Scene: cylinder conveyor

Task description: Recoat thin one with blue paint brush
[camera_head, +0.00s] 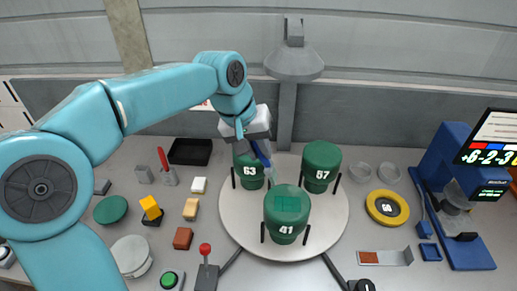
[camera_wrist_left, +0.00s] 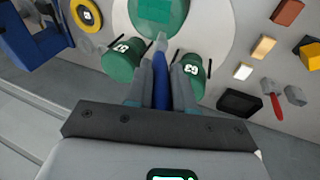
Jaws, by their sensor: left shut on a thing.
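Three green cylinders stand on a round pale turntable (camera_head: 237,222): 63 (camera_head: 248,178) at the back left, 57 (camera_head: 321,160) at the back right and 41 (camera_head: 287,205) in front. Cylinder 63 looks the narrowest. My left gripper (camera_head: 265,160) is shut on a blue-handled brush (camera_head: 261,153), held down beside the right side of cylinder 63. In the left wrist view the blue brush (camera_wrist_left: 161,88) lies between the grey fingers, with 63 (camera_wrist_left: 190,72) on the right and 57 (camera_wrist_left: 122,60) on the left. My right gripper is out of view.
Small blocks, a black tray (camera_head: 190,151) and a red-handled tool (camera_head: 164,165) lie on the left. A yellow ring (camera_head: 387,207), clear bowls and a blue stand (camera_head: 463,240) are on the right. A lamp-like hood (camera_head: 294,62) hangs behind the turntable.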

